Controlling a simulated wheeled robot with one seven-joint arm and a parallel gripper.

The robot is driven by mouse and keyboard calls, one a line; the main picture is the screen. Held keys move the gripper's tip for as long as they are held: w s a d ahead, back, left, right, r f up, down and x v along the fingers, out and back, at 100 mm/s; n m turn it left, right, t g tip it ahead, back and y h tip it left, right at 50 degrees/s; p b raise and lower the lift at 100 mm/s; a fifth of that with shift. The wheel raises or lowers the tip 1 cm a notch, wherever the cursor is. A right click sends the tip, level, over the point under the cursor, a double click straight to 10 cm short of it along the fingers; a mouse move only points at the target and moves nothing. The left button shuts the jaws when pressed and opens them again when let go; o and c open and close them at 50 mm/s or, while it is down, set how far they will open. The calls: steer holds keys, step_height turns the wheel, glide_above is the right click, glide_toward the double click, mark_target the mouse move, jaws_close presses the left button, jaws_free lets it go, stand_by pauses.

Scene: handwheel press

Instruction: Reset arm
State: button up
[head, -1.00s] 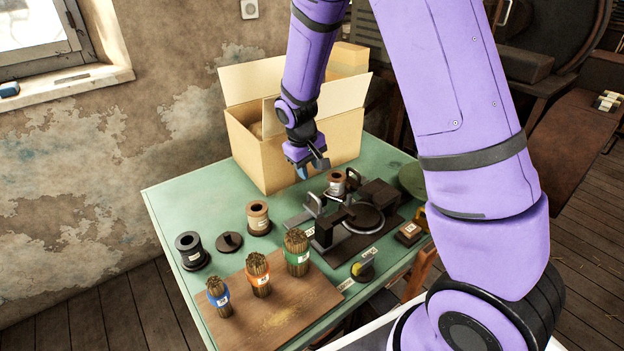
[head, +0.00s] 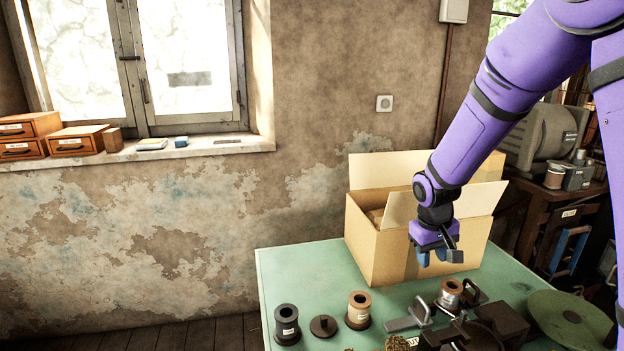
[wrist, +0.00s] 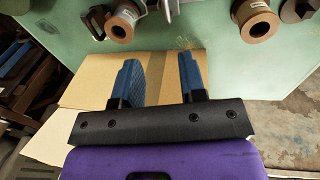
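My gripper (head: 438,257) hangs in front of the open cardboard box (head: 375,240), above the green table (head: 300,265). In the wrist view my gripper (wrist: 160,80) has its two blue fingers apart with nothing between them. The dark handwheel press (head: 480,335) stands at the front right of the table, partly cut off by the picture's lower edge. A spool with a copper-coloured top (head: 450,293) is at the press, below and right of my gripper.
A black spool (head: 287,325), a dark lidded piece (head: 323,326) and a tan spool (head: 358,310) stand left of the press. A round green disc (head: 570,318) lies at the right. The table's left back area is clear. A windowsill holds small wooden drawers (head: 80,140).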

steer(key=s+d+r+m+t+y, duration=0.1)
steer(key=s+r+t, duration=0.1)
steer(key=s+r, duration=1.2)
steer(key=s+r+t, duration=0.1)
steer(key=s+r, duration=0.3)
steer(key=s, duration=0.2)
steer(key=s+r+m+t, duration=0.1)
steer(key=s+r, duration=0.3)
steer(key=s, duration=0.3)
steer(key=shift+s+y, duration=0.3)
steer(key=shift+y, duration=0.1)
steer(key=shift+a+r, duration=0.1)
stand_by(0.5)
